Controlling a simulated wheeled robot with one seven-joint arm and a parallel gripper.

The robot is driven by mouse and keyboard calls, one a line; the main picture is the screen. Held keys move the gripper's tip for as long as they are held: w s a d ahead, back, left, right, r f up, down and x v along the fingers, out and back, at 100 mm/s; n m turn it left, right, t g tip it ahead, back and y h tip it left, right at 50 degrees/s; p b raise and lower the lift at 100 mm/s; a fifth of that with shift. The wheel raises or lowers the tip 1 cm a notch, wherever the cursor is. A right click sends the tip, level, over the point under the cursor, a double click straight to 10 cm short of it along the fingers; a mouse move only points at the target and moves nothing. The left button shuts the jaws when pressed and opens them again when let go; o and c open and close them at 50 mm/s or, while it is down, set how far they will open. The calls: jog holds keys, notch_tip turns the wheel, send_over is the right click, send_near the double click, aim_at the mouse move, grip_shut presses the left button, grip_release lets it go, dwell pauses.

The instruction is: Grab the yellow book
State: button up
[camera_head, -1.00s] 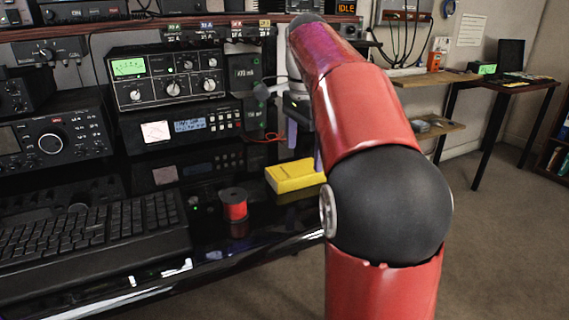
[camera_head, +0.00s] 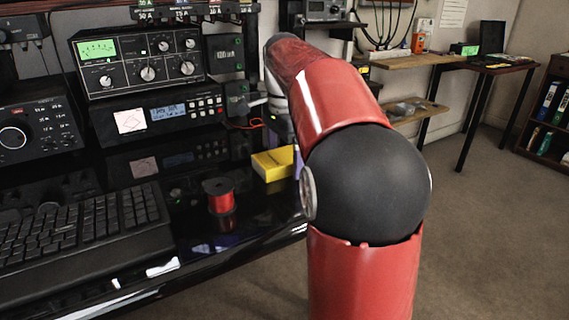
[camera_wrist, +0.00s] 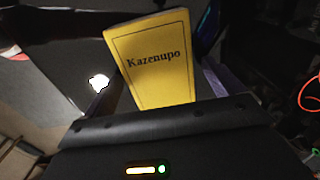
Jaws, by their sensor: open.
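The yellow book (camera_head: 272,164) lies on the glossy black desk, to the right of a red spool. Its right end is partly hidden by my gripper and arm. In the wrist view the yellow book (camera_wrist: 155,62) shows its cover with the word "Kazenupo". My gripper (camera_wrist: 160,72) is open, with one purple finger on each side of the book in that picture. I cannot tell whether either finger touches it. In the head view only parts of the purple fingers show, beside the book, and my red arm hides most of the gripper.
The red spool (camera_head: 219,197) stands left of the book, and a black keyboard (camera_head: 85,235) lies farther left. Radio units (camera_head: 165,112) are stacked behind. A wooden shelf (camera_head: 415,110) is to the right. The carpeted floor (camera_head: 480,230) at right is clear.

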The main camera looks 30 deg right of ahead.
jog(key=shift+c, duration=0.4)
jog(key=c, duration=1.1)
jog(key=shift+r, duration=0.15)
